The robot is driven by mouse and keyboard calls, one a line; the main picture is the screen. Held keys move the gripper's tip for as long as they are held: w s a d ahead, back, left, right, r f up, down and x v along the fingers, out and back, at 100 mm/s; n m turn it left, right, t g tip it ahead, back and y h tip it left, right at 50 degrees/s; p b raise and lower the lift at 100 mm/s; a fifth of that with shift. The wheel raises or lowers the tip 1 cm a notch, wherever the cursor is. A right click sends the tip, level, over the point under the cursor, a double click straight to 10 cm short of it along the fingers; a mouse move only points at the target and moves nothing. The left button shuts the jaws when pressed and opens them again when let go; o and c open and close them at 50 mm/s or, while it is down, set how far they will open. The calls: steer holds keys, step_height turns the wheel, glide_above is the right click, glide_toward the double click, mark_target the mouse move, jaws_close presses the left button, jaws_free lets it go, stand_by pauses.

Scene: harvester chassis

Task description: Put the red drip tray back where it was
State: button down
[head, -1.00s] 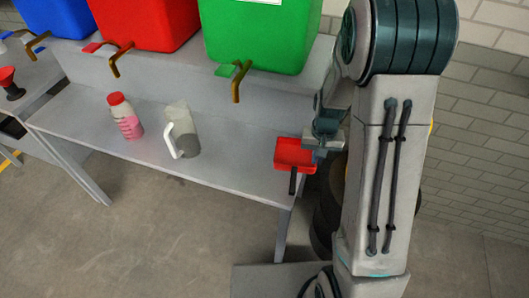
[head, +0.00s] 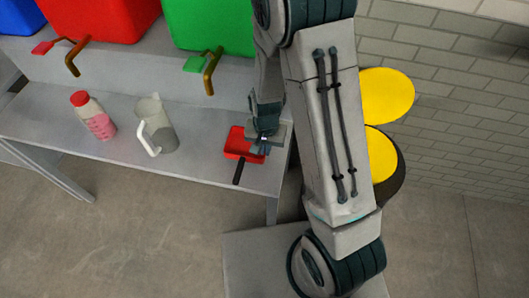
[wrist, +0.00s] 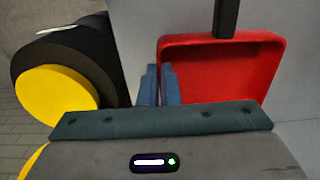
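The red drip tray (head: 237,146), shallow with a black handle (head: 239,171), is at the right end of the grey bench (head: 205,165) in the head view. Its handle points toward the bench's front edge. My gripper (head: 263,145) is at the tray's right side. In the wrist view the two blue fingers of my gripper (wrist: 160,85) are close together, straddling the left wall of the red tray (wrist: 225,75). The gripper looks shut on that wall. The tray looks level; I cannot tell whether it touches the bench top.
A pink-filled bottle (head: 98,120) and a clear jug (head: 157,128) with a white handle stand left of the tray. Green (head: 210,25) and red (head: 100,15) containers with taps stand on the raised shelf behind. Yellow-ended black drums (head: 385,155) are right of the bench.

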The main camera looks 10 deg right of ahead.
steer(key=shift+a+f+p, duration=0.1)
steer(key=shift+f+p, duration=0.3)
steer(key=shift+f, duration=1.7)
steer(key=shift+f, duration=0.1)
steer(key=shift+f+b, duration=0.15)
steer(key=shift+b, duration=0.15)
steer(key=c, duration=1.6)
jaws_free()
steer(key=shift+c, duration=0.2)
steer(key=shift+r, duration=0.2)
